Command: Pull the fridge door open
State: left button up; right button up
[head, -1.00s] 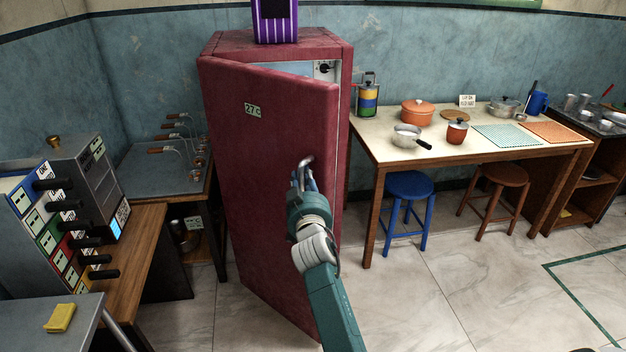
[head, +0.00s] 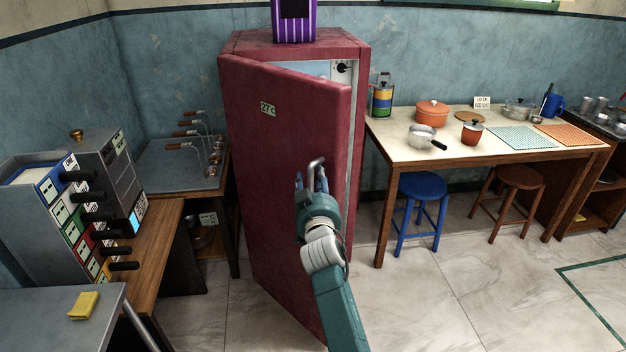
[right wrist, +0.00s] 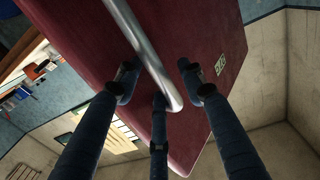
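The dark red fridge (head: 270,190) stands in the middle of the head view. Its door (head: 285,150) is ajar, with a gap along its right edge showing the pale inside. A metal bar handle (head: 317,163) is on the door's right side; it also shows in the right wrist view (right wrist: 140,40). My right gripper (head: 313,181) is at the handle. In the right wrist view its dark fingers (right wrist: 157,82) are spread, with the bar between them and space beside the right finger. Contact with the bar is unclear. My left gripper is not in view.
A table (head: 385,160) with pots stands right of the fridge, with a blue stool (head: 422,187) and a brown stool (head: 520,178) by it. A lever machine (head: 85,200) stands left. Floor in front of the door is clear.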

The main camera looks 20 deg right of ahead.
aim_at(313, 146)
jog(key=shift+r, duration=5)
